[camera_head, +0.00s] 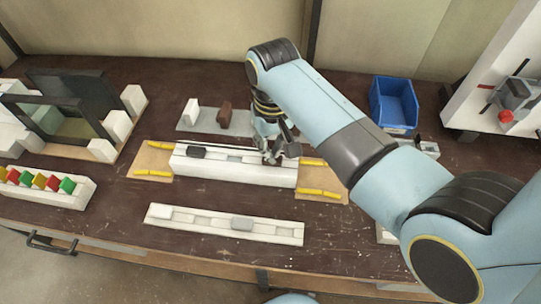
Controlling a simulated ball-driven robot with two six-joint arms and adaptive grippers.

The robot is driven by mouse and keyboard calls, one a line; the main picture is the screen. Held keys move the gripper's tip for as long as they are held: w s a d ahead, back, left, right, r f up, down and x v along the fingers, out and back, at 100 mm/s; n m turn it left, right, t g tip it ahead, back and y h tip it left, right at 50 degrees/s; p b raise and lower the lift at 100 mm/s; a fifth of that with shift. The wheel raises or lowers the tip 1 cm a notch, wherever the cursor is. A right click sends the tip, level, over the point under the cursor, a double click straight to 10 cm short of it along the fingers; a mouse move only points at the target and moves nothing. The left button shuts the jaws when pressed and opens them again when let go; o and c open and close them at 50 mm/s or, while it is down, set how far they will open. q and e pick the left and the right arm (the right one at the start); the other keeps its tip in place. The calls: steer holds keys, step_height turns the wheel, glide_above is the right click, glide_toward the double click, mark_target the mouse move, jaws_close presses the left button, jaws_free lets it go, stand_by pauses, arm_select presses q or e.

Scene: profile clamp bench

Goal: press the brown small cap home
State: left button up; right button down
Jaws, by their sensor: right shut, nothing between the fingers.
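My right gripper (271,158) reaches down from the upper right to the right half of a white slotted profile (235,175). Its fingers are shut and empty, with the tips at or just above the profile's top; contact is not clear. A dark grey cap (196,152) sits on the profile near its left end. A brown piece (224,114) stands upright on a grey plate (212,128) behind the profile; I cannot tell if it is the brown small cap. Anything under the fingertips is hidden by the gripper. My left gripper is not in view.
The profile rests between two tan boards with yellow strips (153,172). A second white profile (180,220) with a light grey cap (242,222) lies in front. A white block (191,111) shares the plate. A blue bin (394,103) stands back right, a coloured-piece rack (45,193) left.

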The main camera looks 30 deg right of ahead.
steer(key=shift+r, duration=3.05)
